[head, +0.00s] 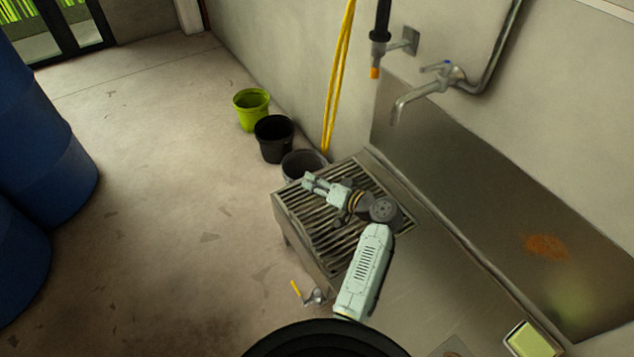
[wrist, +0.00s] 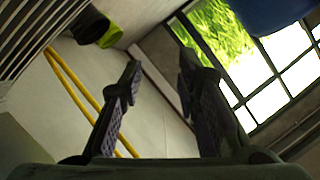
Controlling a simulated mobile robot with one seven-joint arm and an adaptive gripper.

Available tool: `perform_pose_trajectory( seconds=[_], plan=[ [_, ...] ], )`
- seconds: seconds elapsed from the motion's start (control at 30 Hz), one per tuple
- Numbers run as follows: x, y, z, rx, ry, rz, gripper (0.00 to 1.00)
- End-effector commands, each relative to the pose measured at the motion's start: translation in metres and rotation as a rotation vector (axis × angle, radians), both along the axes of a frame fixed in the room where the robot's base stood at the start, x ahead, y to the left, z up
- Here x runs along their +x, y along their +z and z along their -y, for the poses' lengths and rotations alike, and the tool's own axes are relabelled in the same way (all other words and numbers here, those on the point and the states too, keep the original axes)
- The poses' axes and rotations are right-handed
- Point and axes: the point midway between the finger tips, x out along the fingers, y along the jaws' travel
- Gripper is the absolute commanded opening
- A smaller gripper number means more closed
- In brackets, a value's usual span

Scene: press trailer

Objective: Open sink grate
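The sink grate (head: 319,231) is a panel of parallel metal slats at the left end of the steel sink unit. It lies flat and looks closed. My gripper (head: 305,181) is over the grate's far left part, with its fingers pointing to the upper left. Its height above the slats is hard to judge, and my arm hides part of the grate. In the wrist view my gripper (wrist: 160,72) has its two fingers apart with nothing between them. The grate's slats (wrist: 35,35) show at the upper left of that view, beside the fingers.
A faucet (head: 440,82) and a hanging black hose (head: 381,30) are on the wall behind the sink. Green (head: 251,108), black (head: 274,139) and grey (head: 303,163) buckets stand beyond the grate. Blue barrels (head: 60,150) stand at left. The floor between is mostly clear.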

Motion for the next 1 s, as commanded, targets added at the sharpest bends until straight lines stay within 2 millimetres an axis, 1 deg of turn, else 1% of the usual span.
perform_pose_trajectory(
  seconds=[0.13,0.17,0.6,1.0],
  plan=[
    [0.0,-0.0001,0.0,0.0,0.0,0.0,0.3],
    [0.0,-0.0001,0.0,0.0,0.0,0.0,0.28],
    [-0.0002,-0.0001,0.0003,0.0,0.0,0.0,0.0],
    [-0.0002,-0.0001,0.0003,0.0,0.0,0.0,0.0]
  ],
)
